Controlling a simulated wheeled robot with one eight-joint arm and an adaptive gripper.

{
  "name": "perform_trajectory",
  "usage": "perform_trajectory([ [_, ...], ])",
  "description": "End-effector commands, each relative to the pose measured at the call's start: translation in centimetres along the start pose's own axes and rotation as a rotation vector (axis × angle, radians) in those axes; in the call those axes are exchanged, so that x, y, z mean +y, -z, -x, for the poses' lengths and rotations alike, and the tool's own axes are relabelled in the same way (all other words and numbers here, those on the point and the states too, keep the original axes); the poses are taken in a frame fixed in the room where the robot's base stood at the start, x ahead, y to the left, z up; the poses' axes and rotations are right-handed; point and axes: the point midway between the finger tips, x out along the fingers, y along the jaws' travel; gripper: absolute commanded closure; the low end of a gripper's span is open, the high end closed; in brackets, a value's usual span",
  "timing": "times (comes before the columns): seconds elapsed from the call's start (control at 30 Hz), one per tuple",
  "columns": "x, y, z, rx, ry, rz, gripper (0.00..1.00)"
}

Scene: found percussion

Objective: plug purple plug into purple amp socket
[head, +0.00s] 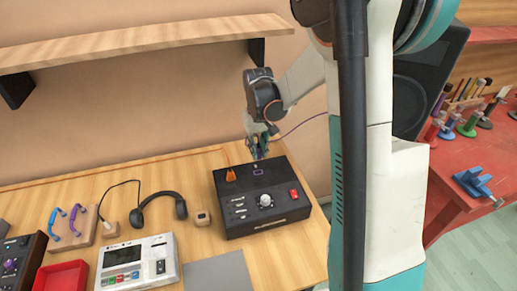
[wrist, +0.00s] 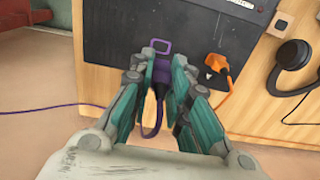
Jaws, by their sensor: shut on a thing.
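The black amp (head: 262,205) stands on the wooden bench. Its purple-framed socket (wrist: 162,46) is on the top panel; in the head view the purple frame (head: 258,172) lies just below my gripper (head: 259,152). In the wrist view my gripper (wrist: 163,66) is shut on the purple plug (wrist: 161,75). The plug lines up with the socket frame and is very close to it; I cannot tell whether it touches or has entered. The plug's prongs are hidden. A purple cable (wrist: 45,106) loops under the gripper and runs to the left.
An orange plug (head: 230,175) sits on the amp beside the purple socket. Headphones (head: 160,208), a white device (head: 136,262) and a red tray (head: 62,276) are on the bench to the left. A shelf (head: 140,42) hangs above. A red table (head: 470,150) stands at right.

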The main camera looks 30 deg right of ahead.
Motion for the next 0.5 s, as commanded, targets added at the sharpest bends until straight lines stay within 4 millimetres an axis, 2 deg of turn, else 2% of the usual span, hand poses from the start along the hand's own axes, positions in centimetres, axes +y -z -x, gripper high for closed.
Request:
perform_trajectory([
  [0.5, 0.0, 0.0, -4.2, 0.0, 0.0, 0.0, 1.0],
])
